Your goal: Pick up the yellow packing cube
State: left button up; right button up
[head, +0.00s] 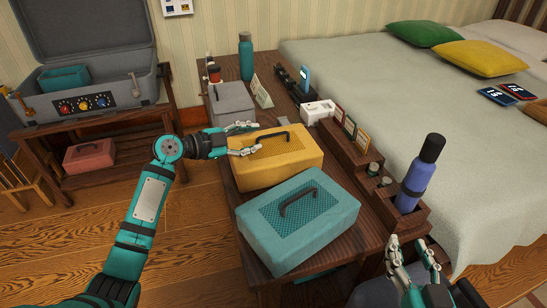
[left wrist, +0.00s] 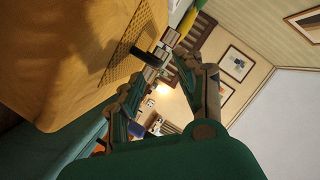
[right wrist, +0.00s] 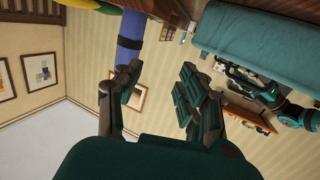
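The yellow packing cube (head: 295,165) lies on the wooden bench, its dark handle (head: 272,139) on top. It fills the upper left of the left wrist view (left wrist: 60,50), with the handle (left wrist: 150,56) near the fingertips. My left gripper (head: 256,138) is open over the cube's left part, its fingers pointing at the handle; I cannot tell whether they touch it. My right gripper (head: 406,246) is open and empty at the lower right, near the bench's front right corner.
A teal packing cube (head: 275,245) lies just in front of the yellow one, and a grey one (head: 232,98) behind it. A blue bottle (head: 419,175) stands in a wooden organizer at right. A teal bottle (head: 246,57) stands at the back. The bed (head: 390,90) adjoins.

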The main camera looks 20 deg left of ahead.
aim_at(270, 135)
pick_arm(q)
jog(key=x, duration=0.3)
jog(key=b+x, duration=0.1)
jog(key=x, duration=0.2)
jog(key=shift+w+d, duration=0.1)
jog(key=shift+d, duration=0.35)
jog(key=shift+w+d, duration=0.1)
jog(key=shift+w, duration=0.1)
pick_arm(e)
jog(key=r+t, duration=0.2)
jog(key=r, duration=0.1)
jog(key=r+y, duration=0.1)
jog(key=shift+a+r+t, duration=0.35)
jog(key=shift+a+t, duration=0.05)
pick_arm(q)
jog(key=shift+c, duration=0.2)
grip_shut()
jog(key=shift+r, duration=0.1)
